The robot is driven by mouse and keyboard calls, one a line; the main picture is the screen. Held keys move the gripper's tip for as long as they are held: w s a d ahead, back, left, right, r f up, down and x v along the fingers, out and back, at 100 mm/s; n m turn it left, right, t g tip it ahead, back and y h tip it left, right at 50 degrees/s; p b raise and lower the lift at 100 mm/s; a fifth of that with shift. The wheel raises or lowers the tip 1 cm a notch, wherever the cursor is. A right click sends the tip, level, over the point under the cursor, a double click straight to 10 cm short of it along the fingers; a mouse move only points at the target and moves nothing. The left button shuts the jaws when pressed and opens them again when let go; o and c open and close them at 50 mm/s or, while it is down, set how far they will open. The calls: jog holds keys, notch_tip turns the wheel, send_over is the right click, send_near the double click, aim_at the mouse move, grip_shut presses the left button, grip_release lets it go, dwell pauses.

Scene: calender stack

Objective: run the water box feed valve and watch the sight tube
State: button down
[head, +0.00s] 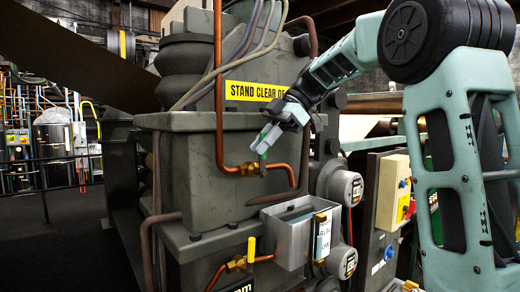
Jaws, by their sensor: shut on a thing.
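My gripper (264,144) reaches in from the upper right and is shut on the upper part of a green valve handle (263,166). The handle stands upright at a brass valve (247,169) on the copper feed pipe (279,167). The pipe end sits above an open grey metal water box (285,237). A sight tube with brass ends (321,236) is fixed to the box's right front, beside a white label. Any water level is too small to tell. No flow shows clearly at the pipe.
A second valve with a yellow handle (251,249) sits on a copper pipe below left of the box. Round grey housings (347,187) and a cream switch box (393,190) stand to the right. A yellow "STAND CLEAR" sign (256,91) is above. Dark floor lies left.

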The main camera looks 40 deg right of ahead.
jog(key=shift+d+y, duration=0.3)
jog(key=shift+y, duration=0.1)
jog(key=c, duration=1.4)
grip_release()
jog(key=shift+d, duration=0.1)
jog(key=p+v, duration=0.5)
jog(key=v, duration=1.2)
jog(key=shift+d, duration=0.25)
